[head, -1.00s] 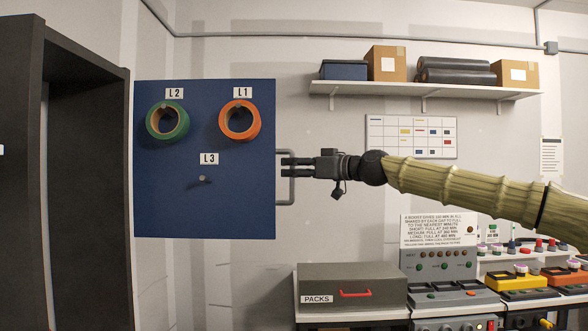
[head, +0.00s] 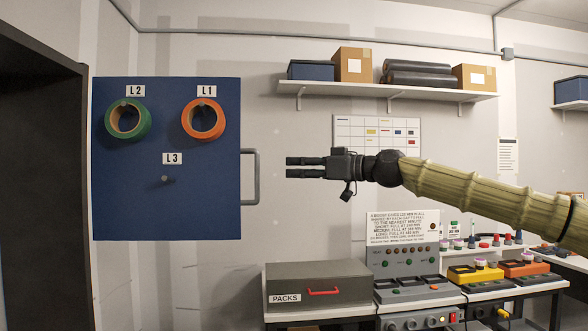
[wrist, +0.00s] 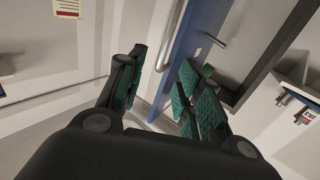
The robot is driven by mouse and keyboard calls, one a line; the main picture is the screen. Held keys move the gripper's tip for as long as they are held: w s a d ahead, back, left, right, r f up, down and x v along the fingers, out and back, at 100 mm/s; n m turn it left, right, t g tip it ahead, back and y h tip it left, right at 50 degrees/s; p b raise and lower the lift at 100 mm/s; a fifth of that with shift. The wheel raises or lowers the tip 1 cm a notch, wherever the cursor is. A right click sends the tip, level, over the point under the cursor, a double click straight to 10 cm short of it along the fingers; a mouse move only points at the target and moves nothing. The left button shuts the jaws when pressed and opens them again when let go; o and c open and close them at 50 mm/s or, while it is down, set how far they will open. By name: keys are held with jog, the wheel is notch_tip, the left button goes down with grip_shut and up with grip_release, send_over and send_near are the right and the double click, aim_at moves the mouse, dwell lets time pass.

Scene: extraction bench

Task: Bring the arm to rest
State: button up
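My arm (head: 480,200) reaches in from the right in the head view, roughly level. My gripper (head: 290,167) is at its left end, open and empty. Its two dark fingers point left toward the grey bar handle (head: 257,178) of a blue door panel (head: 210,215), with a visible gap between. In the wrist view the green-padded fingers (wrist: 163,92) stand apart with nothing between them. The handle (wrist: 172,35) and the edge of the blue panel (wrist: 200,30) show beyond them.
An orange ring (head: 203,135) and a green ring (head: 142,121) hang on the panel; the L3 peg (head: 168,180) is bare. A dark frame (head: 45,180) stands left. Below my arm are a PACKS box (head: 318,287) and bench devices (head: 405,262). A loaded shelf (head: 400,97) is above.

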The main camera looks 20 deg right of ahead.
dwell(0.5)
